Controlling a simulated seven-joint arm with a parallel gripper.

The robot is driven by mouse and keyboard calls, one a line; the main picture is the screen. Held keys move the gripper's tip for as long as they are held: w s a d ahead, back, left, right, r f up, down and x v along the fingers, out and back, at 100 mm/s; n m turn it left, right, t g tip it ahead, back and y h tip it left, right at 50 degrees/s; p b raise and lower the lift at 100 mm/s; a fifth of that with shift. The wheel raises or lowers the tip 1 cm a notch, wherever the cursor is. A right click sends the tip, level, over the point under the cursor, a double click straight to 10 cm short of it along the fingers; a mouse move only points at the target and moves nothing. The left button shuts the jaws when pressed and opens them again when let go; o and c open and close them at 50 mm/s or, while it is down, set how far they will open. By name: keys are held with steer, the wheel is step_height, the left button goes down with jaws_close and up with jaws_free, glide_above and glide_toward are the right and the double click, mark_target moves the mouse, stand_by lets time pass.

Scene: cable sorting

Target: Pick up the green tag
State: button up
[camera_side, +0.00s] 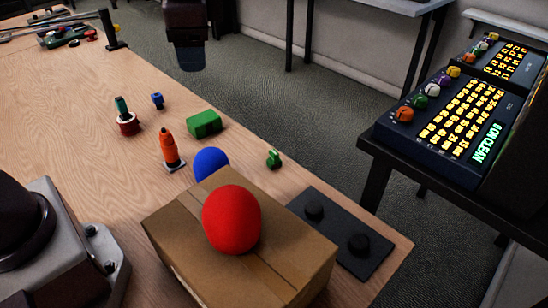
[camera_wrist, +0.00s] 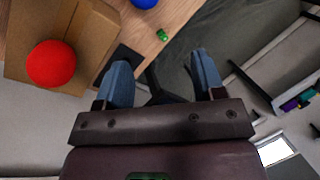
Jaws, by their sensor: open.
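The green tag (camera_side: 273,159) is a small green piece lying on the wooden table, just behind the cardboard box and near the table's right edge. In the wrist view the green tag (camera_wrist: 162,35) lies beyond my fingertips, roughly between them in the picture, and nothing touches it. My gripper (camera_side: 190,66) shows at the top of the side view, raised and well apart from the tag. In the wrist view my gripper (camera_wrist: 162,60) has its two blue fingers spread, with nothing between them.
A cardboard box (camera_side: 180,225) with a red ball (camera_side: 231,219) on it stands near the tag. A blue ball (camera_side: 210,162), green block (camera_side: 204,124), orange marker-like object (camera_side: 167,147) and dark plate (camera_side: 338,232) are nearby. A keypad console (camera_side: 450,120) stands right.

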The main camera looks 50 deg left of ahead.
steer(key=w+d+f+m+y, duration=0.4)
steer(key=w+d+f+m, duration=0.15)
steer(key=f, duration=0.35)
steer(key=w+d+f+m+y, duration=0.3)
steer(key=w+d+f+m, duration=0.15)
steer(key=w+f, duration=0.4)
steer(key=m+t+y, duration=0.2)
steer(key=m+y, duration=0.1)
glide_toward(276, 160)
steer(key=shift+s+d+r, duration=0.15)
steer(key=shift+d+r, duration=0.3)
steer(key=shift+d, duration=0.1)
steer(key=shift+s+d+r, duration=0.2)
steer(key=shift+d+r, duration=0.3)
steer(key=shift+d, duration=0.05)
steer(key=shift+f+m, duration=0.3)
steer(key=shift+f, duration=0.05)
steer(key=x, duration=0.7)
steer(key=shift+a+f, duration=0.2)
steer(key=shift+a, duration=0.05)
steer(key=x, duration=0.5)
steer(key=shift+w+f, duration=0.2)
steer(key=c, duration=1)
